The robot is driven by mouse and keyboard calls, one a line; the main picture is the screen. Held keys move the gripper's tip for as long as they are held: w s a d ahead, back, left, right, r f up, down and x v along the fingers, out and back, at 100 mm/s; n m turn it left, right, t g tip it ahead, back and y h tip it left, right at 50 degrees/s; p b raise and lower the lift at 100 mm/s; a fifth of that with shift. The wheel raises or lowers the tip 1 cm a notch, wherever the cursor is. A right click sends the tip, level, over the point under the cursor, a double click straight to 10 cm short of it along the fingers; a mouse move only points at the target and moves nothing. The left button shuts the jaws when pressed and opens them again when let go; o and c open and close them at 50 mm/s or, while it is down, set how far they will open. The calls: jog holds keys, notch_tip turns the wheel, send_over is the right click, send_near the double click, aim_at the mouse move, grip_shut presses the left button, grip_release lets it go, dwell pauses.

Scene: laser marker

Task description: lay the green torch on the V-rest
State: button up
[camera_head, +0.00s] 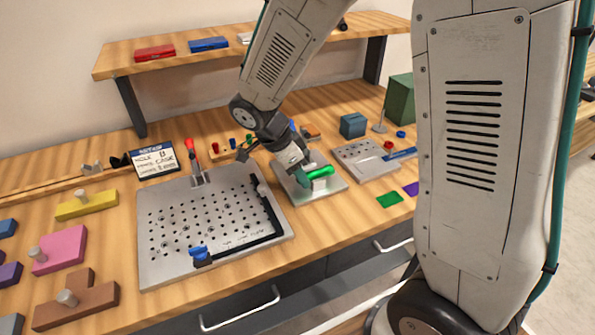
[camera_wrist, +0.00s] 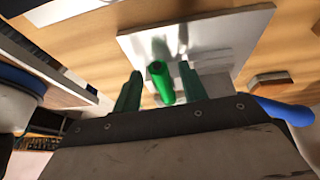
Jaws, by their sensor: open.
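The green torch (camera_head: 320,171) is a bright green cylinder lying roughly level over a pale block on a light square plate (camera_head: 336,185). I take the pale block (camera_head: 320,184) to be the V-rest; its groove is hidden, and I cannot tell whether the torch is fully seated. My gripper (camera_head: 305,173) is low over the plate at the torch's left part. In the wrist view the torch (camera_wrist: 161,84) shows end-on between my two dark green fingers, with a visible gap on each side. My gripper is open around it.
A perforated metal plate (camera_head: 165,262) with a blue clamp (camera_head: 199,253) lies to the left. A grey board (camera_head: 366,172) with small parts is to the right. A green tile (camera_head: 389,200) lies in front of it. A shelf (camera_head: 120,67) runs above the back.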

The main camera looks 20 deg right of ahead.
jog(key=s+d+v, duration=0.1)
jog(key=v, duration=1.2)
jog(key=s+d+r+n+t+y, duration=0.1)
jog(key=s+d+r+n+y, duration=0.1)
jog(key=s+n, duration=0.7)
jog(key=s+d+r+n+t+y, duration=0.1)
jog(key=s+d+n, duration=0.4)
jog(key=s, duration=0.8)
notch_tip(320, 180, up, 2)
jog(key=n+y, duration=0.1)
jog(key=n, duration=0.2)
jog(key=shift+n+y, duration=0.3)
jog(key=shift+n, duration=0.1)
jog(key=shift+d+r, duration=0.1)
jog(key=shift+r, duration=0.05)
jog(key=shift+c, duration=0.3)
